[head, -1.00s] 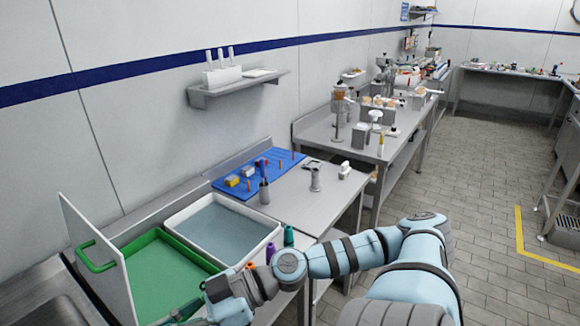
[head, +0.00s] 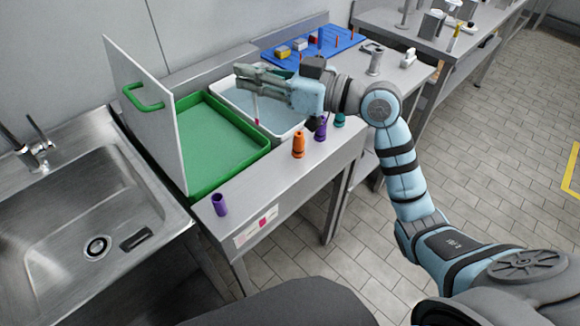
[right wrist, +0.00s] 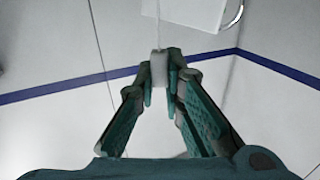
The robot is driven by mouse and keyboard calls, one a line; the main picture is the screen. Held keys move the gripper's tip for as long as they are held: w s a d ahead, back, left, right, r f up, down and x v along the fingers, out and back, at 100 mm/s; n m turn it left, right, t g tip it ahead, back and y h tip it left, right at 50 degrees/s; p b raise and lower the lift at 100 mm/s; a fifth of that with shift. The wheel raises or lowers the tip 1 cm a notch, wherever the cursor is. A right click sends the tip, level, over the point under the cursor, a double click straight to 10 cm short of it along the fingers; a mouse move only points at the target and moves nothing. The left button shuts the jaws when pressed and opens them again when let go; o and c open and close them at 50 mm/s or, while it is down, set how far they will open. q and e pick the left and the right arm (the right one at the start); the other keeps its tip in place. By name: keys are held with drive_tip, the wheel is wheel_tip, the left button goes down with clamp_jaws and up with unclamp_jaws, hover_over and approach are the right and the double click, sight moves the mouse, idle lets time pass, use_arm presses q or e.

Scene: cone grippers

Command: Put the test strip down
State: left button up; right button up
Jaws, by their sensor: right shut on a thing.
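My right gripper (head: 245,76) is raised over the white tray of bluish liquid (head: 288,136), its fingers pointing left. The right wrist view shows its fingertips (right wrist: 160,72) shut on a small pale grey block (right wrist: 158,66), from which a thin white strip (right wrist: 158,25) runs to the top edge. This looks like the test strip. In the head view a thin pale stick with a reddish part (head: 256,106) shows below the fingers, seemingly the same strip; I cannot tell whether it touches the liquid. My left gripper is out of view.
A green tray (head: 262,153) with an upright white panel (head: 150,105) stands left of the white tray. A blue mat (head: 345,41) lies behind; a sink (head: 70,200) is at left.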

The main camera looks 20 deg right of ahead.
use_arm(q)
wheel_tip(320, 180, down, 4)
drive_tip(key=b, duration=0.3)
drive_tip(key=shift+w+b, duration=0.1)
drive_tip(key=shift+b, duration=0.3)
use_arm(e)
wheel_tip(320, 180, down, 19)
drive_tip(key=shift+r, duration=0.2)
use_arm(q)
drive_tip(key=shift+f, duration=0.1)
use_arm(e)
drive_tip(key=shift+w, duration=0.1)
drive_tip(key=shift+f, duration=0.15)
drive_tip(key=o, duration=0.7)
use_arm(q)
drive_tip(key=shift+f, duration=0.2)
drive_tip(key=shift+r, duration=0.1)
